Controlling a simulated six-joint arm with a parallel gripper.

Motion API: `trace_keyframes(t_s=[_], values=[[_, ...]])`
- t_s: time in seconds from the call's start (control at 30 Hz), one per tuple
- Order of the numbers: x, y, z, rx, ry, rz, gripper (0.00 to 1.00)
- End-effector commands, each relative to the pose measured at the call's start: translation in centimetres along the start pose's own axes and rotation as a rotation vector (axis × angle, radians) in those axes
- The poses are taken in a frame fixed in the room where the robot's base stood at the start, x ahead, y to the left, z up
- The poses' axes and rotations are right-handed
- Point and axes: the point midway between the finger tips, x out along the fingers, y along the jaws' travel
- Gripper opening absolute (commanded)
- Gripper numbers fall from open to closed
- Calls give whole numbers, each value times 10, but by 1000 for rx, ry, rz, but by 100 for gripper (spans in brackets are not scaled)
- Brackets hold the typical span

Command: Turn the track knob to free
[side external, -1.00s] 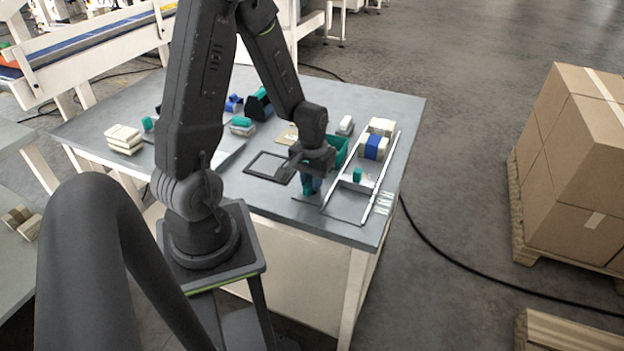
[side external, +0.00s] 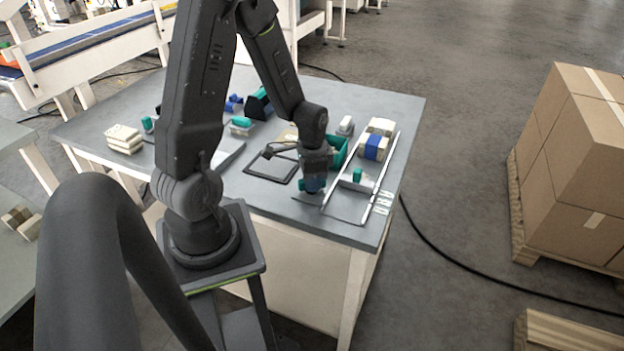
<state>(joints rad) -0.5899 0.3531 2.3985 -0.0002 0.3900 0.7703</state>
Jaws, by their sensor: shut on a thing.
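My gripper (side external: 313,187) points down at the front right part of the grey table, left of a pale rail. It is shut on the track knob, which is mostly hidden by the jaws. A bit of teal (side external: 302,185) shows at the left side of the fingers and seems to be part of the knob. The knob's pointer and any markings cannot be made out at this size.
Right of my gripper, a tray with pale rails (side external: 349,204) holds a small teal block (side external: 357,175). A teal bin (side external: 339,148) and cream and blue blocks (side external: 372,148) stand behind. A dark flat frame (side external: 270,178) lies to the left on the table (side external: 235,190).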

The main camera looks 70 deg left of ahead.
Motion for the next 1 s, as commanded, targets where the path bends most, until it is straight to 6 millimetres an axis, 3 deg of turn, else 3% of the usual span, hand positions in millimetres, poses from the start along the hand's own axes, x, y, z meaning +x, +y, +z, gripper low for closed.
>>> trace_keyframes(t_s=[0.5,1.0], values=[[0,0,0,417,-1,0,0],[0,0,0,553,0,0,0]])
